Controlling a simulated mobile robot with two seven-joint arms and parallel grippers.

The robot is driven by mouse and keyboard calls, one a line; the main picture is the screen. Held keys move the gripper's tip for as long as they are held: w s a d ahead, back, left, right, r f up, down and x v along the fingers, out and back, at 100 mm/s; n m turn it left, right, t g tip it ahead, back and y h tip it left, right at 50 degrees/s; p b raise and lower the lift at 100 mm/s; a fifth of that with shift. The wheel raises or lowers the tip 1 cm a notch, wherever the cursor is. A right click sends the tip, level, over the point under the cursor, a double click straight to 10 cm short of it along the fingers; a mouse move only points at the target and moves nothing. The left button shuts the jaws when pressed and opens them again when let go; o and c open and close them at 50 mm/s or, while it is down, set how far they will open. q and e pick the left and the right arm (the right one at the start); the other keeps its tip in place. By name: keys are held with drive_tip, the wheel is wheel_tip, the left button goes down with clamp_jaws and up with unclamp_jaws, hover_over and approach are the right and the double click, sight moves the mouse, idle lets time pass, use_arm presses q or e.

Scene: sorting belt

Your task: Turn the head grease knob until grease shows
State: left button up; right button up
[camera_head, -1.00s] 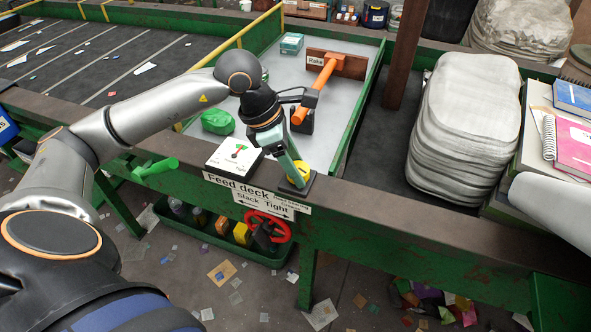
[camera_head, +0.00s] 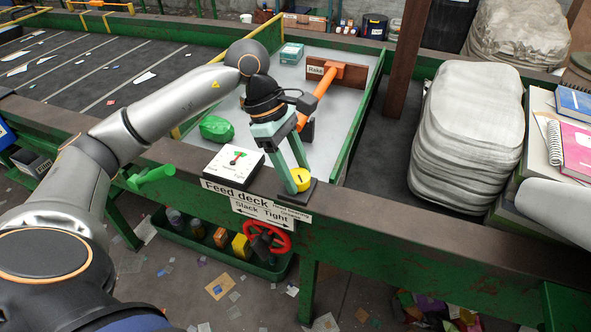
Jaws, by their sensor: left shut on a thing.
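The head grease knob (camera_head: 301,176) is a small yellow cylinder on a dark base plate, on the top edge of the green feed deck rail. My left gripper (camera_head: 298,184) points down over it, with its greenish fingers shut on the knob's sides. The fingers hide part of the knob. I cannot make out any grease around it. A small label about the head bearing lies beside it. My right gripper is not in view; only a pale part of my right arm shows at the right edge.
A red handwheel (camera_head: 267,237) sits below the rail.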

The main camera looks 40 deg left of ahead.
use_arm(q)
drive_tip(key=o, duration=1.4)
drive_tip(key=v, duration=1.2)
drive_tip(key=shift+r, duration=0.35)
